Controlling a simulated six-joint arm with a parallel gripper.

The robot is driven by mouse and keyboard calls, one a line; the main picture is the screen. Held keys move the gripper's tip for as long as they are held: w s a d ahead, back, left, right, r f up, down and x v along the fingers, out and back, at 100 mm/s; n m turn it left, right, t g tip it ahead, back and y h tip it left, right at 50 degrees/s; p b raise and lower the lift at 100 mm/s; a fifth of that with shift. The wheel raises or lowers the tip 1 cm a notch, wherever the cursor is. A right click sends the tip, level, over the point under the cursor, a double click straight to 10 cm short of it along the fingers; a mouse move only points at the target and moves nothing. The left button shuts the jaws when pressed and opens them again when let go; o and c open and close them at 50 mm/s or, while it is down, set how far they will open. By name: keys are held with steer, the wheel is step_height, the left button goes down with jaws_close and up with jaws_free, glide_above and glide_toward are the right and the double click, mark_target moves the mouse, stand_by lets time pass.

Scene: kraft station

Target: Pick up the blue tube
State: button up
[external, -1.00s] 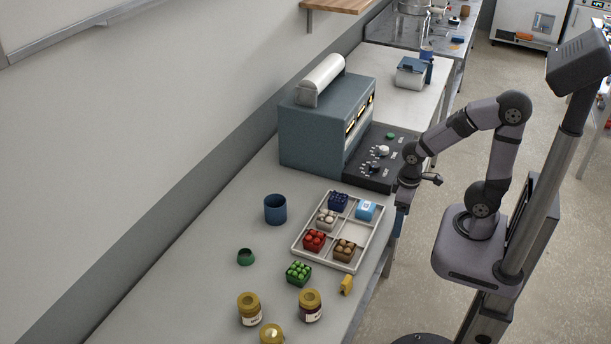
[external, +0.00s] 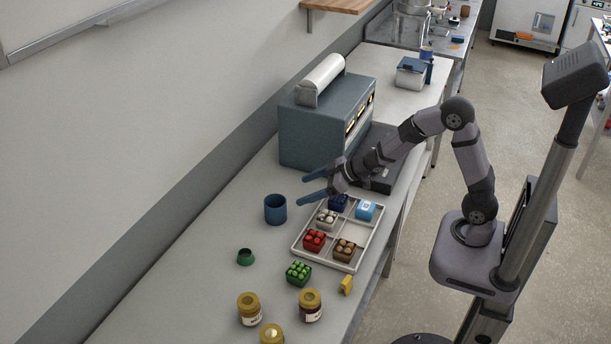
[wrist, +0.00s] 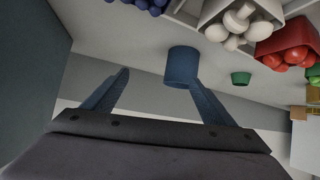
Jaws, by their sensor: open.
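The blue tube (external: 275,209) is a short, wide, hollow cylinder standing upright on the bench, left of the white tray. It also shows in the wrist view (wrist: 181,62), beyond the fingertips and nearer the right finger, whose tip comes up to its lower edge in the picture. My gripper (external: 304,187) is open, with its two blue fingers spread and pointing left. It is above the bench, up and right of the tube in the external view, apart from it. In the wrist view, nothing is between the fingers of my gripper (wrist: 158,80).
The white divided tray (external: 362,243) holds small boxes of coloured pieces below and right of my gripper. A grey-blue machine (external: 310,138) stands behind. A green ring (external: 245,257), a green box (external: 298,273) and jars (external: 249,308) are at the front. Bench left of the tube is clear.

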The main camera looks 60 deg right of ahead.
mark_target(275, 201)
steer(key=shift+w+a+f+n+t+y, duration=0.2)
steer(key=shift+w+a+n+y, duration=0.15)
steer(key=shift+w+a+y, duration=0.45)
steer(key=shift+w+a+f+n+t+y, duration=0.15)
steer(key=shift+w+a+n+y, duration=0.35)
steer(key=shift+a, duration=0.55)
steer(key=shift+w+a+f+n+t+y, duration=0.2)
steer(key=shift+w+a+y, duration=0.3)
steer(key=shift+w+a, duration=0.35)
steer(key=shift+a+p, duration=0.1)
steer(key=shift+p, duration=0.25)
steer(key=shift+p+x, duration=0.85)
steer(key=shift+x, duration=1.6)
steer(key=shift+w, duration=0.1)
steer(key=shift+c, duration=0.7)
steer(key=c, duration=0.9)
